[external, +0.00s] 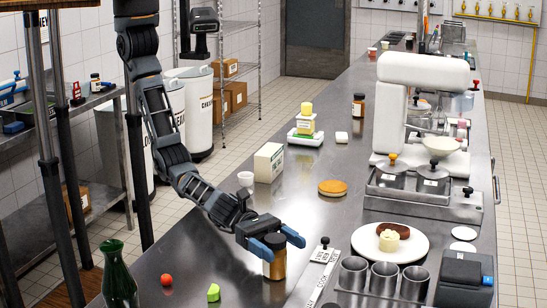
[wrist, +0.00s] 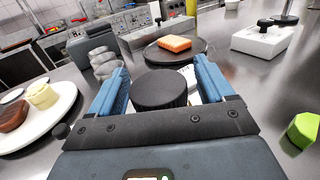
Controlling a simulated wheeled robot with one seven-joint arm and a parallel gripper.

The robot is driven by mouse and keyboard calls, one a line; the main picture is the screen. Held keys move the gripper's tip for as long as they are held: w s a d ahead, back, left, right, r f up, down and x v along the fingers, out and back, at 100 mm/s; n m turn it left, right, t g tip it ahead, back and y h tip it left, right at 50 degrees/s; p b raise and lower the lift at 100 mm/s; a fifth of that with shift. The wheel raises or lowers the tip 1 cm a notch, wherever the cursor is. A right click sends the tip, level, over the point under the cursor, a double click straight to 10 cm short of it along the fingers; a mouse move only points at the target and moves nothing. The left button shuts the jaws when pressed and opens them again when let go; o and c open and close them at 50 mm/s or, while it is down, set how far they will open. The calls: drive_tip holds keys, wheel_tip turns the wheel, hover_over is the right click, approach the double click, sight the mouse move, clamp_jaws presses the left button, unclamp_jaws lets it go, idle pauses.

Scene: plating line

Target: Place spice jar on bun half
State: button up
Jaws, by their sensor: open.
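A brown-gold jar (external: 274,265), likely the spice jar, stands upright on the steel counter. Its dark lid (wrist: 160,90) shows between the fingers in the wrist view. My gripper (external: 275,241) is open around the top of the jar; I cannot tell whether either finger touches it.
A white plate (external: 412,251) with a brown patty and a pale block lies right. Metal cups (external: 384,280) stand at front right. A red ball (external: 167,280), green piece (external: 213,292) and green bottle (external: 118,275) are left. A carton (external: 268,163) stands behind. Counter between jar and bun is clear.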

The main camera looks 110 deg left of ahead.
drive_tip(key=c, duration=1.3)
drive_tip(key=shift+c, duration=0.2)
drive_tip(key=shift+r, duration=0.15)
drive_tip(key=shift+r+p, duration=0.3)
drive_tip(key=shift+r, duration=0.2)
wheel_tip(320, 180, up, 4)
drive_tip(key=shift+s+d+f+p, duration=0.1)
drive_tip(key=shift+s+f+p, duration=0.1)
drive_tip(key=shift+p, duration=0.55)
drive_tip(key=s+d+r, duration=0.6)
drive_tip(key=s, duration=0.3)
drive_tip(key=s+d+f+m+g+h, duration=0.1)
drive_tip(key=s+f+h, duration=0.1)
drive_tip(key=s, duration=2.2)
drive_tip(key=shift+m+b, duration=0.3)
drive_tip(key=shift+b, duration=0.15)
